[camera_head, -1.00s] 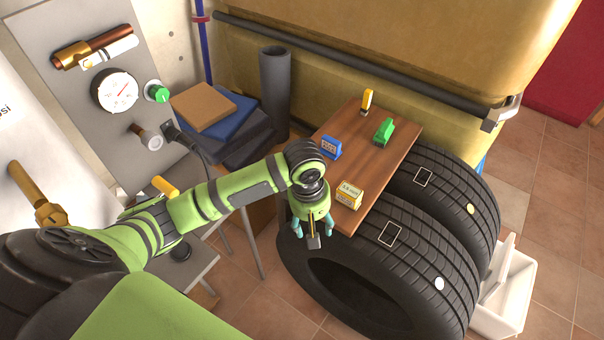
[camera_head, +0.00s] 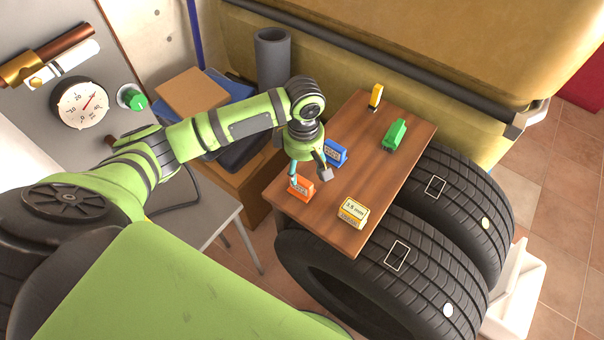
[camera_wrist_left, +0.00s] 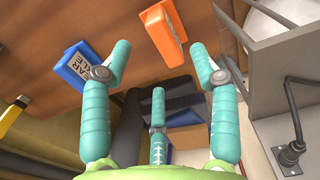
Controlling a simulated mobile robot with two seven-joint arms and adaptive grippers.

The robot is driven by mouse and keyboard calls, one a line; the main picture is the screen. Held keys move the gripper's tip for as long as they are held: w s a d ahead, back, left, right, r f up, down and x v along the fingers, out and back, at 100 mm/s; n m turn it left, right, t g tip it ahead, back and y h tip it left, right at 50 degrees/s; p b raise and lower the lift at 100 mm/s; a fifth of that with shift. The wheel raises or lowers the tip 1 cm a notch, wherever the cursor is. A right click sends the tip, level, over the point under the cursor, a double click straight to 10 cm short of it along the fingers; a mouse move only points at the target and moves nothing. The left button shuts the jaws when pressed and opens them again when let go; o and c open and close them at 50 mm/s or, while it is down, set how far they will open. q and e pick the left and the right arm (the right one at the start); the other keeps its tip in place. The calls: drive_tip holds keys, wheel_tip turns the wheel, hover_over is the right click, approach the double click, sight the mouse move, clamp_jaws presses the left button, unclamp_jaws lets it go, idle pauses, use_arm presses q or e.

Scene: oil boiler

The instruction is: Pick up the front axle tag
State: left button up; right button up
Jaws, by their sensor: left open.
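An orange tag (camera_head: 301,188) stands on the left end of the wooden board, its lettering too small to read. A blue tag (camera_head: 335,153) stands just behind it; in the left wrist view the blue tag (camera_wrist_left: 83,72) shows part of the words "rear axle". My left gripper (camera_head: 309,172) is open and empty above the board's left end, close to the orange tag. In the left wrist view the orange tag (camera_wrist_left: 163,32) lies beyond the gap between the open fingers (camera_wrist_left: 160,62), with no finger closed on it. My right gripper is not in view.
The board (camera_head: 375,165) rests on two tyres (camera_head: 390,290). It also carries a yellow tag (camera_head: 352,212), a green tag (camera_head: 394,135) and a yellow-and-black tag (camera_head: 375,97). A grey table (camera_head: 195,215) and a wall panel with a gauge (camera_head: 80,103) are at left.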

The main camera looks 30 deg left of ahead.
sight(306, 180)
use_arm(q)
drive_tip(key=f, duration=0.3)
drive_tip(key=d+f, duration=0.1)
drive_tip(key=shift+s+f, duration=0.2)
drive_tip(key=shift+s, duration=0.1)
drive_tip(key=shift+w+f+p, duration=0.1)
drive_tip(key=shift+f+p, duration=0.2)
drive_tip(key=shift+f, duration=0.15)
drive_tip(key=c, duration=1.1)
